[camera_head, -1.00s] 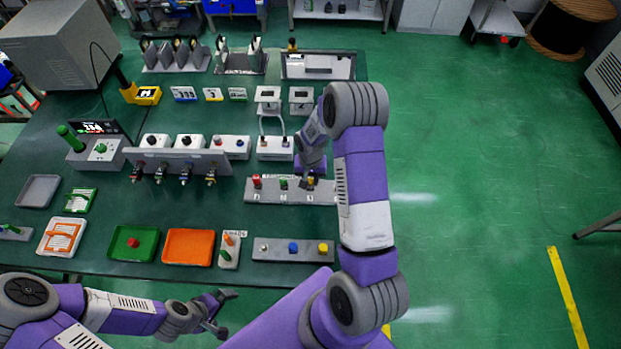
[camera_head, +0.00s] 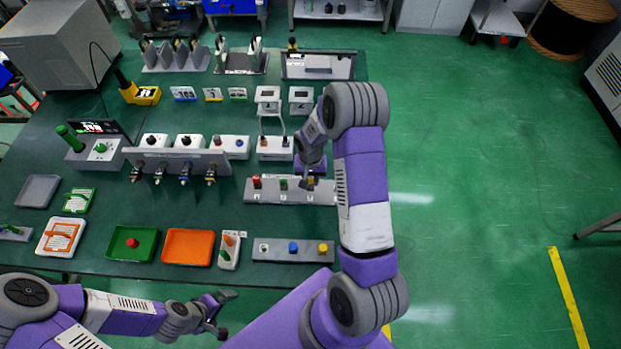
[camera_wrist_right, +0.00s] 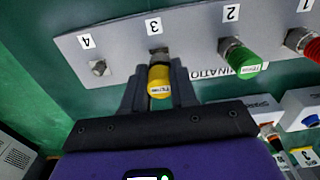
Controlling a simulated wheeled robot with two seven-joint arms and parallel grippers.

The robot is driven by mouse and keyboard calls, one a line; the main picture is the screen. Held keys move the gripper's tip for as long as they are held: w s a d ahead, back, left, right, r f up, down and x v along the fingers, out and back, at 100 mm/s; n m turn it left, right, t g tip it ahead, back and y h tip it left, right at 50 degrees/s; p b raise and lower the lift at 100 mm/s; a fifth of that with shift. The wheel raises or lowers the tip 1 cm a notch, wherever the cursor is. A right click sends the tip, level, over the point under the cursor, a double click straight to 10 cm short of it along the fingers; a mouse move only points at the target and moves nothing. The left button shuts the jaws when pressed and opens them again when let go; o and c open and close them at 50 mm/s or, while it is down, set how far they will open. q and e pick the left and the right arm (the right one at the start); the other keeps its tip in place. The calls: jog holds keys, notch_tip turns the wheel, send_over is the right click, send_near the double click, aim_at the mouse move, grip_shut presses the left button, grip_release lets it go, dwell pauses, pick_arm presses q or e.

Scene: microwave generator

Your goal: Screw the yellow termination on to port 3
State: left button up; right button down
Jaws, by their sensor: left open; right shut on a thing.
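The yellow termination (camera_wrist_right: 159,80) is at port 3 (camera_wrist_right: 158,52) of the grey termination panel (camera_wrist_right: 117,42) in the right wrist view, lined up with the port; I cannot tell how far it is threaded. My right gripper (camera_wrist_right: 159,85) is shut on it, one finger on each side. In the head view my right gripper (camera_head: 311,182) is at the right part of the panel (camera_head: 265,197) and partly covers the yellow piece. My left gripper (camera_head: 222,313) is open and empty near the table's front edge.
A green termination (camera_wrist_right: 240,60) is on port 2 and a red one (camera_wrist_right: 306,42) on port 1. Port 4 (camera_wrist_right: 98,68) is bare. A grey strip with blue and yellow caps (camera_head: 270,248) lies in front of the panel. Trays, green (camera_head: 120,254) and orange (camera_head: 170,259), lie to the left.

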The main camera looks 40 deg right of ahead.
aim_at(311, 178)
jog(key=shift+f+b, duration=0.5)
dwell(0.4)
jog(key=c, duration=0.8)
grip_release()
notch_tip(311, 178, up, 8)
jog(key=shift+f+p, duration=0.25)
jog(key=shift+p, duration=0.05)
jog(key=shift+s, duration=0.1)
